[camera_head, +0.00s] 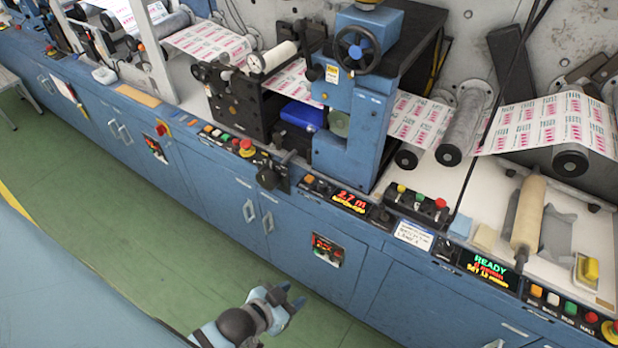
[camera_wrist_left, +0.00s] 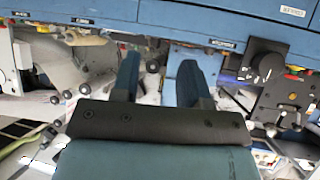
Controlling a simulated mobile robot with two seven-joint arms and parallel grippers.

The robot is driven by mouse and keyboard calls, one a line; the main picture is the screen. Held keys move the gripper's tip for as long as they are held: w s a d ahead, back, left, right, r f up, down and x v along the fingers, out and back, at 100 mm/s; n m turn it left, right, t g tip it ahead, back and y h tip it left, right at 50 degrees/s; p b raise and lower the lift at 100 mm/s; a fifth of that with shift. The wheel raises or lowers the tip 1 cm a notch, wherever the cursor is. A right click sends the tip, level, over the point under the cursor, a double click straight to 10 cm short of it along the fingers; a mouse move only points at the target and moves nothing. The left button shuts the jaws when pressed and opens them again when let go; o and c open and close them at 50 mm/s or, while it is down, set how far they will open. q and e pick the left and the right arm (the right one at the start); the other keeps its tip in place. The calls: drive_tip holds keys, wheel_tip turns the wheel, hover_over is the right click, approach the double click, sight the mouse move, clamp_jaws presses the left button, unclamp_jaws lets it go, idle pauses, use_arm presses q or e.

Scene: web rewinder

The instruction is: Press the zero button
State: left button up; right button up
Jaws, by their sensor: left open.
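My left gripper (camera_head: 290,296) is in the lower middle of the head view, in front of the blue cabinet and apart from it. It is open and empty; the left wrist view shows its two fingers spread (camera_wrist_left: 159,64). No label reading zero is legible. A red-lit counter display (camera_head: 350,201) reading about 2.7 m sits on the front ledge, with an orange button (camera_head: 309,179) and dark controls to its left. A further button row (camera_head: 570,308) at the right has orange, white, green and red caps beside a READY display (camera_head: 489,267). My right gripper is not in view.
A lever knob (camera_head: 268,178) juts out from the ledge. A box with several buttons (camera_head: 418,205) stands on the ledge. Open green floor (camera_head: 130,235) lies before the cabinet.

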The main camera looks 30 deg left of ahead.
use_arm(q)
clamp_jaws()
idle(1.5)
